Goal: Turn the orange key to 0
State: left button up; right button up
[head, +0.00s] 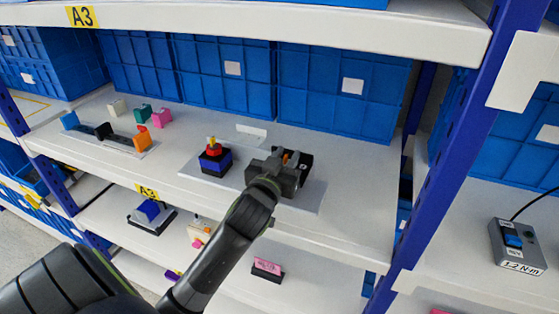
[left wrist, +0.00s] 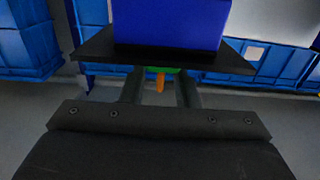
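The orange key shows in the left wrist view (left wrist: 161,82) as a narrow orange piece below a green part. In the head view a bit of orange (head: 289,154) shows at a black switch box (head: 305,159) on the middle shelf, mostly hidden behind my gripper. My left gripper (head: 277,167) is in front of that box. In the left wrist view its two fingers (left wrist: 160,88) stand apart on either side of the orange key, with visible gaps. A pale mark is on the box; I cannot read it. My right gripper is not in view.
A red and blue switch block (head: 214,158) stands left of my gripper on a grey plate (head: 190,164). Blue bins (head: 225,75) line the shelf's back. A blue upright (head: 450,150) is at right. Coloured pieces (head: 142,137) lie at left. A white shelf edge (head: 300,20) is above.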

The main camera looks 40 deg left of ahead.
pick_arm(q)
jog(key=p+v, duration=0.4)
jog(key=v, duration=1.3)
jog(key=shift+d, duration=0.1)
